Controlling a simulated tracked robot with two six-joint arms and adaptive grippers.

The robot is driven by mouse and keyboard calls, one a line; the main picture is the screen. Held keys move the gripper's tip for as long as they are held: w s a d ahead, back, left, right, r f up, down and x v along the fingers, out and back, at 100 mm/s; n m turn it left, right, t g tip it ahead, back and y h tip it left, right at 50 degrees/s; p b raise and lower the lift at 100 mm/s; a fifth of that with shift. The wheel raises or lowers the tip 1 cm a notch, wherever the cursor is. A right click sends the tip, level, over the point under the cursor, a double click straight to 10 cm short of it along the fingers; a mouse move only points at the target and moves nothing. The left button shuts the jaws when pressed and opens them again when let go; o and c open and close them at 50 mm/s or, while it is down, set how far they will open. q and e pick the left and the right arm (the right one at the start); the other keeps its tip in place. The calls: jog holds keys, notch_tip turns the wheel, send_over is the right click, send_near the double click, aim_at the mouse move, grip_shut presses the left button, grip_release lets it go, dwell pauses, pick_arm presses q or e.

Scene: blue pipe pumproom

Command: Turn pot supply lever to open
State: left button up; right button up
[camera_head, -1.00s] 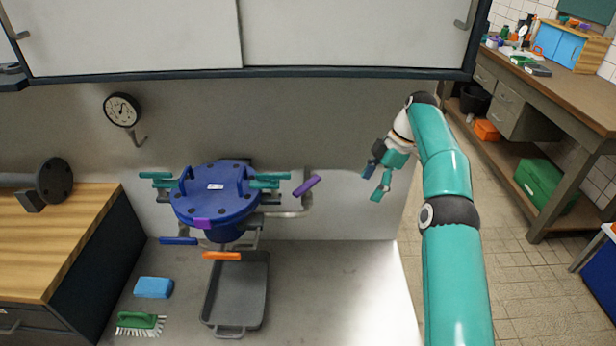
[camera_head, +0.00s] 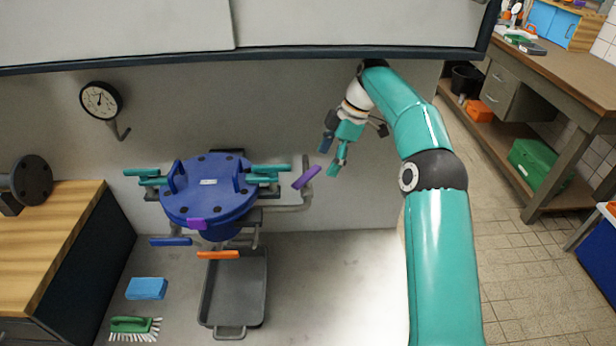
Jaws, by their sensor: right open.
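The blue pot (camera_head: 208,190) with a bolted lid and teal clamp handles stands against the back wall. A purple lever (camera_head: 307,177) sits tilted on the pipe to its right. A blue lever (camera_head: 170,241) and an orange lever (camera_head: 218,254) lie below the pot. I see no label telling which is the pot supply lever. My right gripper (camera_head: 329,158) is open and empty, just above and right of the purple lever, with its fingers pointing down and left. It appears apart from the lever, but the depth gap is hard to judge. My left gripper is out of view.
A gauge (camera_head: 100,99) hangs on the wall at upper left. A grey tray (camera_head: 234,292) lies below the pot, with a blue sponge (camera_head: 146,288) and green brush (camera_head: 135,328) to its left. An overhead cabinet (camera_head: 118,30) spans the top. The counter right of the tray is clear.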

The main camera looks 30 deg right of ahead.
aim_at(309, 173)
jog(key=a, duration=0.2)
jog(key=w+a, duration=0.1)
jog(key=shift+w+a+f, duration=0.1)
jog(key=shift+a+f, duration=0.05)
jog(key=shift+f, duration=0.2)
jog(key=x, duration=0.2)
jog(key=shift+f, duration=0.3)
jog(key=shift+x, duration=0.8)
